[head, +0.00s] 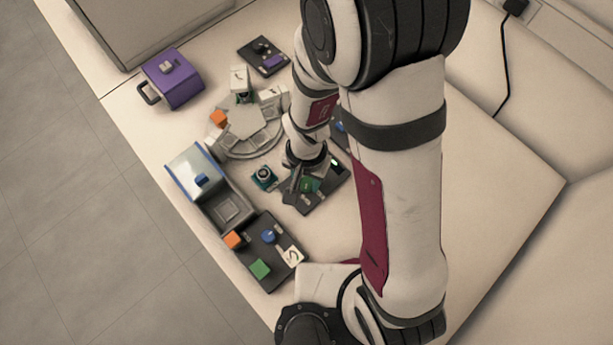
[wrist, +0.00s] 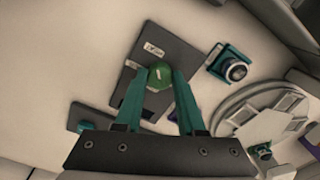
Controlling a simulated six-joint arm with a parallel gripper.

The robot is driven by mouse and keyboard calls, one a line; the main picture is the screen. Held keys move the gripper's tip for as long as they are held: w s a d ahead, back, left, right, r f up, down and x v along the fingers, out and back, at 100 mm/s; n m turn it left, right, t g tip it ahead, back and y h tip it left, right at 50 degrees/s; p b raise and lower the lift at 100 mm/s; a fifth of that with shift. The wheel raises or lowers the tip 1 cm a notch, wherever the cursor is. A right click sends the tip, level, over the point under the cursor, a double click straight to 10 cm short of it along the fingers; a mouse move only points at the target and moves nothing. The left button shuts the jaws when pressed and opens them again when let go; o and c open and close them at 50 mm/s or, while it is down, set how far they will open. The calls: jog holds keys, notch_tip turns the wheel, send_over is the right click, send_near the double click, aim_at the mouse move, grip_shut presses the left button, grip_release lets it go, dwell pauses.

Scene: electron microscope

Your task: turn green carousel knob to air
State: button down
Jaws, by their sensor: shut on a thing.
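The green carousel knob (wrist: 158,76) sits on a dark control plate (wrist: 178,48) in the wrist view. It is round, with a pale mark on its top. My gripper (wrist: 160,80) has its two teal fingers on either side of the knob and is shut on it. In the head view the knob (head: 306,185) shows beneath my gripper, on the dark plate (head: 325,194). A white label on the plate is too small to read, so I cannot tell which position the knob points to.
A teal-based round device (head: 263,176) stands just left of the plate. The table's right side is clear.

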aim_at(308, 183)
jog(key=n, duration=0.6)
jog(key=shift+n, duration=0.4)
jog(key=n, duration=0.6)
jog(key=shift+d+n, duration=0.1)
jog(key=shift+n, duration=0.2)
jog(key=c, duration=0.5)
grip_release()
notch_tip(308, 183, up, 16)
